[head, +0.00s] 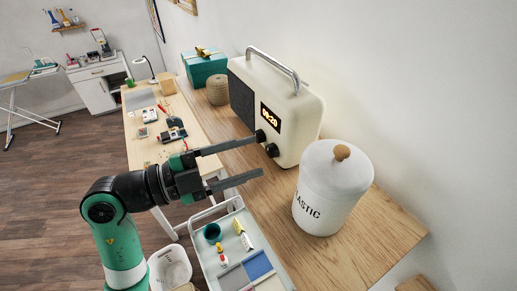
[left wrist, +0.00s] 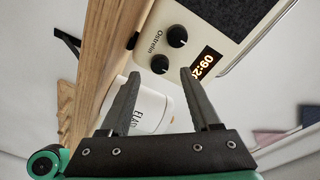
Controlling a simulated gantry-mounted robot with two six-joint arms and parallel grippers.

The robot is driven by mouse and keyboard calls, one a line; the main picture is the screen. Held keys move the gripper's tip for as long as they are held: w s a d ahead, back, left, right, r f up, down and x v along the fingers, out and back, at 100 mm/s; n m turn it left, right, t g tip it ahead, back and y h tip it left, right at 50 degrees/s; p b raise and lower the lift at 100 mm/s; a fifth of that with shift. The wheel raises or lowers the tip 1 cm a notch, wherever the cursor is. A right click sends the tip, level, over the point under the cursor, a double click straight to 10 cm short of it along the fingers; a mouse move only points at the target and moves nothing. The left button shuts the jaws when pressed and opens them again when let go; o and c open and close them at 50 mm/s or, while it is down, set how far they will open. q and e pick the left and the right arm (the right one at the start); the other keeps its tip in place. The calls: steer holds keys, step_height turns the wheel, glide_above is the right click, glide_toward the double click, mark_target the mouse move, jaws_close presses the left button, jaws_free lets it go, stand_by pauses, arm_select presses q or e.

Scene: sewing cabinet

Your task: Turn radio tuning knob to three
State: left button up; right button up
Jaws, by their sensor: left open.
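The cream radio (head: 297,112) stands on the wooden shelf, with a metal handle, a dark speaker grille and a lit display (head: 270,117) reading about 09:20. My left gripper (head: 259,155) is open and empty, in front of the knobs. Contact is not visible.
A white lidded canister (head: 325,200) stands close to the radio's right. A woven pot (head: 217,90) and a teal gift box (head: 204,66) stand behind on the shelf. A tray (head: 212,270) with sewing items lies below my gripper. Bare shelf (head: 365,245) lies in front of the canister.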

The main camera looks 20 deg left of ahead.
mark_target(272, 151)
arm_select(q)
steer(key=shift+x, duration=1.45)
steer(key=shift+s, duration=0.1)
jaws_close()
